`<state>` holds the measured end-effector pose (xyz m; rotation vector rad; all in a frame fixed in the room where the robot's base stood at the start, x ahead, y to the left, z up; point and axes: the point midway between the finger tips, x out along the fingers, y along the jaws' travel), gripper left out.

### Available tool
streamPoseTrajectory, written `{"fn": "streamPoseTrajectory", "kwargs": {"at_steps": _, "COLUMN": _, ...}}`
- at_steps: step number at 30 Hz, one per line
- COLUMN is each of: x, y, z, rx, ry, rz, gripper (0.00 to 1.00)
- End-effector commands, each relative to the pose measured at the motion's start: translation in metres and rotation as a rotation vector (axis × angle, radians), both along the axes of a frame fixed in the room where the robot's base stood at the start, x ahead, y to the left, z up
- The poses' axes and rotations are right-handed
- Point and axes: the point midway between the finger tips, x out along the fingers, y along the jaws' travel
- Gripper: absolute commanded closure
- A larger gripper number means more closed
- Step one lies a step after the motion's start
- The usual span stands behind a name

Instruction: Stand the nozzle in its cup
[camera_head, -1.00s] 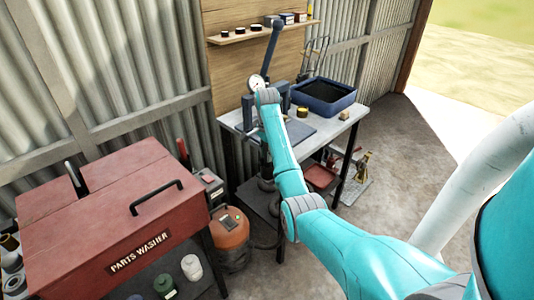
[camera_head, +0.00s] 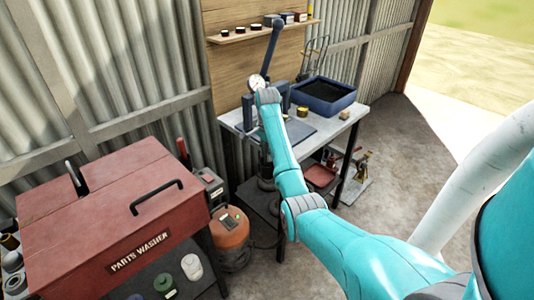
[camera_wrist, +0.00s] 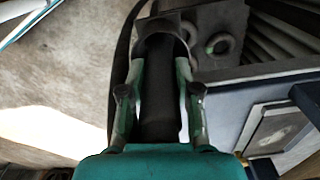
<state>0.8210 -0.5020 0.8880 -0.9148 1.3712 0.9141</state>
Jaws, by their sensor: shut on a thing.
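In the wrist view my gripper (camera_wrist: 158,100) has its two green fingers closed on a dark, cylindrical nozzle (camera_wrist: 158,85). The nozzle runs away from the palm between the fingers. Its far end meets a dark grey, round-rimmed part (camera_wrist: 165,22), which may be the cup. I cannot tell whether the nozzle is inside that part or only in front of it. In the head view my arm reaches over the workbench (camera_head: 331,126) to its left end, and the arm hides the gripper and nozzle.
A press with a long lever (camera_head: 272,48) and a gauge (camera_head: 257,82) stands behind my wrist. The red parts washer (camera_head: 100,215) and orange tank (camera_head: 229,232) are to the left.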

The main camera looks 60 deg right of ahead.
Motion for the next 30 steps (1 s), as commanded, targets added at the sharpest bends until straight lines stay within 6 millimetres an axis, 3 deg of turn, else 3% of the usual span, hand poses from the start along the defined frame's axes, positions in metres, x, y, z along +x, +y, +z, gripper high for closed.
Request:
{"fn": "streamPoseTrajectory", "kwargs": {"at_steps": 20, "x": 0.0, "y": 0.0, "z": -0.011, "rx": 0.0, "ry": 0.001, "rz": 0.0, "gripper": 1.0}}
{"fn": "streamPoseTrajectory", "kwargs": {"at_steps": 21, "x": 0.0, "y": 0.0, "z": -0.011, "rx": 0.0, "ry": 0.0, "rz": 0.0, "gripper": 0.61}}
{"fn": "streamPoseTrajectory", "kwargs": {"at_steps": 30, "x": 0.0, "y": 0.0, "z": -0.011, "rx": 0.0, "ry": 0.0, "rz": 0.0, "gripper": 0.58}}
